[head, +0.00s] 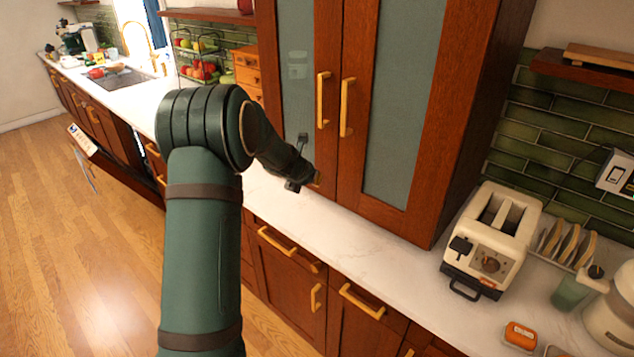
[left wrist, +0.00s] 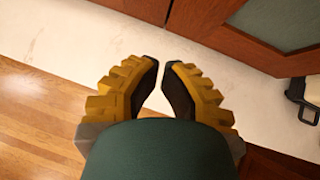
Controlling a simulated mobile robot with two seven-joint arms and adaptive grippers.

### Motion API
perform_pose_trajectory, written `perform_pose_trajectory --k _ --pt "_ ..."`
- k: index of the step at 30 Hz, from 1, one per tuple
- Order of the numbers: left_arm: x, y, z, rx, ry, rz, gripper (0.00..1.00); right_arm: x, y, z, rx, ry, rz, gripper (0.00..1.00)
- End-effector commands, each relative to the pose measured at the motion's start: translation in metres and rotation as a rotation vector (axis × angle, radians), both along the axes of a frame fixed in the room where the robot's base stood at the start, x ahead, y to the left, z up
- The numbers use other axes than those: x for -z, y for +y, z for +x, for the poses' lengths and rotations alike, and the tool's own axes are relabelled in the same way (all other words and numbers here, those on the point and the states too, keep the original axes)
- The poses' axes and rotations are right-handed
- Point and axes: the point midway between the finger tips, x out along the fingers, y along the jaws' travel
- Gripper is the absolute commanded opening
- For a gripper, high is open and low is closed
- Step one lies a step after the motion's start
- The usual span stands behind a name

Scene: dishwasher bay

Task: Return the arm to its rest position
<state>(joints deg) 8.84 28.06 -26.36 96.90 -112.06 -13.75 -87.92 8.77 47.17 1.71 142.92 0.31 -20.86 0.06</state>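My left arm rises from the bottom of the head view and bends right at the elbow. Its gripper (head: 306,182) is above the counter (head: 362,233), close in front of the lower part of the tall cabinet's glazed doors (head: 391,110). I cannot tell if it touches the door. In the left wrist view the yellow-and-black gripper (left wrist: 162,64) has a narrow gap between its fingertips and holds nothing. The pale counter (left wrist: 75,45) shows behind the fingers. My right gripper is in neither view.
A cream toaster (head: 492,240), a toast rack (head: 566,245) and a green cup (head: 573,290) stand on the right counter. A fruit rack (head: 197,62) is behind the arm. A white panel (head: 82,139) juts out at left. Wooden floor (head: 60,250) is clear.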

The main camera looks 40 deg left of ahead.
Motion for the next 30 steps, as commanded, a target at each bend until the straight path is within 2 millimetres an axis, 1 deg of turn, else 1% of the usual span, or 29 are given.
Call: perform_pose_trajectory --k 1,3,9,14,17,20,23,24,26,27,29,30 --pt "-0.007 0.001 -0.005 -0.001 -0.002 0.0 0.0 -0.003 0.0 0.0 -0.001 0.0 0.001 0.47" --pt "-0.012 0.001 -0.011 -0.001 -0.001 -0.001 0.0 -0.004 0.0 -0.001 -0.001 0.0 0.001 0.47" --pt "-0.018 0.002 -0.018 0.0 0.0 0.0 0.0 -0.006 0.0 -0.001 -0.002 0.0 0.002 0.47" --pt "-0.017 0.001 -0.018 -0.003 0.001 -0.004 0.0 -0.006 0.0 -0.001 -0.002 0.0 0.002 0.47" --pt "-0.004 -0.009 -0.019 -0.037 0.009 -0.067 0.0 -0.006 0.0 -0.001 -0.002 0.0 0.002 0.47" --pt "0.028 -0.035 -0.023 -0.146 0.034 -0.239 0.0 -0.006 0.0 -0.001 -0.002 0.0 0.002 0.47" --pt "0.075 -0.075 -0.035 -0.348 0.085 -0.506 0.0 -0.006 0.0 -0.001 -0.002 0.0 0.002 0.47" --pt "0.095 -0.093 -0.042 -0.449 0.113 -0.62 0.0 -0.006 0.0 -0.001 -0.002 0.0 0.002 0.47" --pt "0.122 -0.12 -0.055 -0.611 0.159 -0.784 0.0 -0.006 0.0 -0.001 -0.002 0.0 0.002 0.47" --pt "0.14 -0.138 -0.065 -0.726 0.193 -0.886 0.0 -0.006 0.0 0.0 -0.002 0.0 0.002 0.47" --pt "0.165 -0.162 -0.081 -0.908 0.244 -1.027 0.0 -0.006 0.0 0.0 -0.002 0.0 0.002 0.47" --pt "0.18 -0.179 -0.094 -1.035 0.279 -1.11 0.0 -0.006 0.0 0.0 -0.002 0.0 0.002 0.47"
